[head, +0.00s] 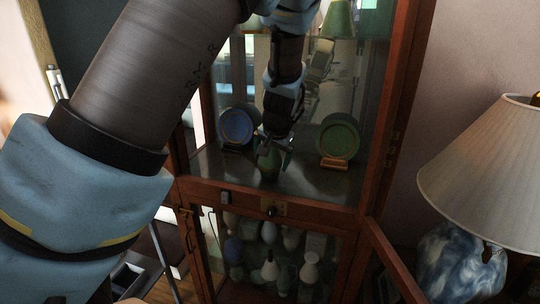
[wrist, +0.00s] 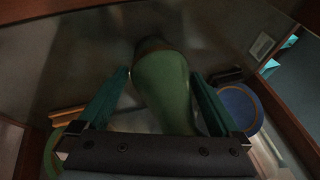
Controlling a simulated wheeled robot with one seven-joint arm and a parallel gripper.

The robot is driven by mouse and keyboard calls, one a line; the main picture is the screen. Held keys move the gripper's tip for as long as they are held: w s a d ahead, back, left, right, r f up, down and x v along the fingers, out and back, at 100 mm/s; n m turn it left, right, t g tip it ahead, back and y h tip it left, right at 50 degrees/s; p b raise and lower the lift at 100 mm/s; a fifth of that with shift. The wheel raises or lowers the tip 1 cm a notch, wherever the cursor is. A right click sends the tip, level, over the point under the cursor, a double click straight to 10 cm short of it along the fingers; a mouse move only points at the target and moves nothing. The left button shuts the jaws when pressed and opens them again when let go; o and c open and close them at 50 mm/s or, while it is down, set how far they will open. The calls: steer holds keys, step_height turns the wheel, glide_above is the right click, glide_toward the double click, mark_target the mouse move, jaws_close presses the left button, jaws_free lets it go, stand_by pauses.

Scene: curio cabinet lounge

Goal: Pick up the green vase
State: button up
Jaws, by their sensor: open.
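The green vase (head: 269,163) stands on the shelf inside the wooden curio cabinet, below my gripper in the head view. In the wrist view the green vase (wrist: 164,88) fills the middle, between the two teal fingers. My gripper (head: 272,143) is open, and in the wrist view its fingers (wrist: 160,98) lie on either side of the vase. I cannot tell whether either finger touches it.
A blue plate (head: 237,126) stands left of the vase and a green plate (head: 338,139) on a stand right of it. The cabinet frame (head: 390,110) borders the opening. Several vases fill the lower compartment. A lamp (head: 490,150) stands at the right.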

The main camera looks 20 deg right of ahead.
steer(key=shift+w+f, duration=0.1)
steer(key=shift+f, duration=0.1)
steer(key=c, duration=1.3)
steer(key=shift+r, duration=0.1)
steer(key=shift+r+b, duration=0.15)
steer(key=shift+b, duration=0.25)
steer(key=r+b, duration=0.1)
steer(key=r, duration=0.2)
steer(key=r+b, duration=0.1)
steer(key=r, duration=0.2)
steer(key=shift+s+a+r, duration=0.1)
steer(key=shift+s+r, duration=0.1)
steer(key=shift+r, duration=0.2)
steer(key=shift+s+a+f+p, duration=0.1)
steer(key=shift+s+a+p, duration=1.15)
steer(key=shift+s+a, duration=2.2)
steer(key=shift+s+a+p, duration=1.25)
steer(key=shift+s+a, duration=2)
steer(key=shift+s, duration=0.4)
